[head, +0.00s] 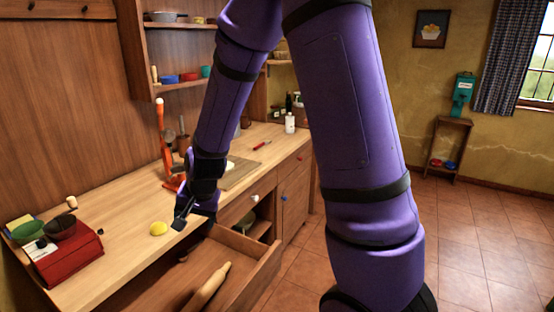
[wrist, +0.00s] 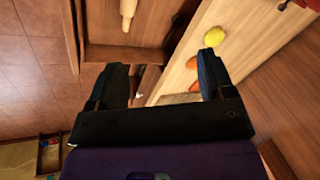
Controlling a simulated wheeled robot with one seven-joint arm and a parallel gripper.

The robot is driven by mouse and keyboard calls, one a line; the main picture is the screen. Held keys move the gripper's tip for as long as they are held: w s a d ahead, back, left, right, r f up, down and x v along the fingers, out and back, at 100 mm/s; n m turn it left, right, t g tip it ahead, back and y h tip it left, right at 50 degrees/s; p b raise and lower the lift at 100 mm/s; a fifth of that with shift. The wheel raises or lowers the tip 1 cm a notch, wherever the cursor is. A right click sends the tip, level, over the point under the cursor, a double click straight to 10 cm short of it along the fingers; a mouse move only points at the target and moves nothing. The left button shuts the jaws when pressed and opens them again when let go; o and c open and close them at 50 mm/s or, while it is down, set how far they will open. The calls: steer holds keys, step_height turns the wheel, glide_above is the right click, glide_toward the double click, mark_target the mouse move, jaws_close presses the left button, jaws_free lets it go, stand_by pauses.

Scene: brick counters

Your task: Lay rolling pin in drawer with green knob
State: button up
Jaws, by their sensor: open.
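The light wooden rolling pin (head: 207,287) lies inside an open drawer (head: 262,272) under the counter, at the bottom of the head view. It also shows at the top of the wrist view (wrist: 127,10), apart from my fingers. I see no knob on this drawer; its outer front is hidden, so I cannot tell the knob's colour. My gripper (head: 184,217) is above the counter's front edge near the back of the drawer. It is open and empty, with its two fingers wide apart in the wrist view (wrist: 165,72).
A yellow lemon (head: 159,228) is on the counter close to my gripper. A red box (head: 66,255) with bowls stands at left. An orange-red upright item (head: 164,140) and a cutting board (head: 238,172) are behind.

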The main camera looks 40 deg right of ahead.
steer(key=s+d+r+n, duration=0.2)
steer(key=s+r+n, duration=0.2)
steer(key=s+r, duration=0.7)
steer(key=s+d+r+n+t+h, duration=0.1)
steer(key=s+d+r+n, duration=0.2)
steer(key=s+r, duration=0.9)
steer(key=shift+s+r+n, duration=0.2)
steer(key=shift+s+n, duration=0.4)
steer(key=shift+s, duration=0.65)
